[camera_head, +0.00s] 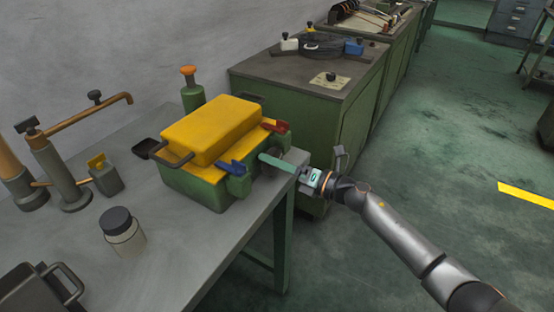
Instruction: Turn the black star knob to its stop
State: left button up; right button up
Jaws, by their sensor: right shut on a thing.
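A small black knob (331,76) stands on a pale plate (329,86) on the green cabinet's top. It looks like the star knob, but its lobes are too small to make out. My right gripper (302,173) is well below and nearer than this knob, at the right side of a green box (196,187) with a yellow lid. It is shut on the outer end of a green bar (276,163) that sticks out from the box. My left gripper is not in view.
The cabinet (300,105) also bears a black coil (311,44) and small containers.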

jog(key=shift+m, duration=0.5)
jog(key=o, duration=1.1)
jog(key=shift+d, duration=0.1)
jog(key=v, duration=1.2)
jog(key=shift+s+d, duration=0.1)
jog(key=shift+d, duration=0.05)
